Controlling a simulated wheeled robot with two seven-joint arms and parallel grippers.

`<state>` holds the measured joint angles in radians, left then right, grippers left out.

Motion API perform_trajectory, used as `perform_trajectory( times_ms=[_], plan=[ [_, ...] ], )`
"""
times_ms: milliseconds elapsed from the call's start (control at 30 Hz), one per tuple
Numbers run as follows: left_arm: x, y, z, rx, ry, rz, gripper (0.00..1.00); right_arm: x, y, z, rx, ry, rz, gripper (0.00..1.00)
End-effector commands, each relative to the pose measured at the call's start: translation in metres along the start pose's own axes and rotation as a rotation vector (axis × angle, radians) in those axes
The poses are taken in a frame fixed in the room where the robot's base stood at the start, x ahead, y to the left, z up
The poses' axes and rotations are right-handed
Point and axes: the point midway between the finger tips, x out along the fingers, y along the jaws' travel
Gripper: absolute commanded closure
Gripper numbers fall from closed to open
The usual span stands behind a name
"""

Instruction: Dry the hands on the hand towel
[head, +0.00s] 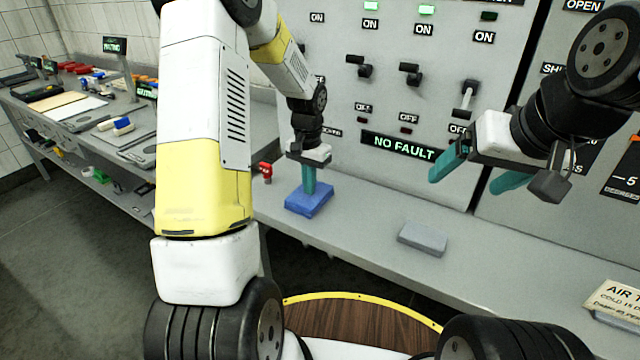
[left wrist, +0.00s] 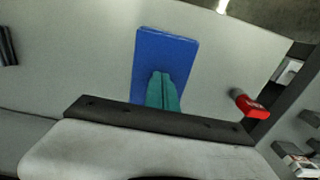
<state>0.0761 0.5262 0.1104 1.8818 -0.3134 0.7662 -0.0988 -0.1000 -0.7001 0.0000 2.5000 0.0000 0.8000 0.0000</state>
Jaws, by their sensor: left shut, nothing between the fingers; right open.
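A flat blue rectangle (head: 303,207), which looks like the hand towel, lies on the grey counter below the panel. It also shows in the left wrist view (left wrist: 178,50). My left gripper (head: 309,190) points down onto it with its teal fingers together and nothing between them. In the left wrist view the fingertips (left wrist: 162,74) overlap the middle of the blue piece; they look touching or very close, but I cannot tell which. My right gripper (head: 463,186) is open and empty, raised in front of the panel at the right.
A grey block (head: 423,239) lies on the counter right of the blue piece. A small red item (head: 265,171) stands left of it. A switch panel (head: 420,60) with a "NO FAULT" display rises behind. A sign (head: 615,302) sits at far right. The counter between block and blue piece is clear.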

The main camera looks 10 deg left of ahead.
Motion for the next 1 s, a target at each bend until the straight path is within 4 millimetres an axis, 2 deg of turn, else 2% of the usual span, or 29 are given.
perform_trajectory(
  times_ms=[567,1000],
  plan=[
    [0.0,-0.012,-0.012,-0.001,0.002,-0.001,1.0,0.0,0.0,0.0,0.0,0.0,0.0,0.16],
    [0.001,-0.005,-0.005,0.0,0.0,0.0,1.0,0.0,0.0,0.0,0.0,0.0,0.0,0.16]
  ],
)
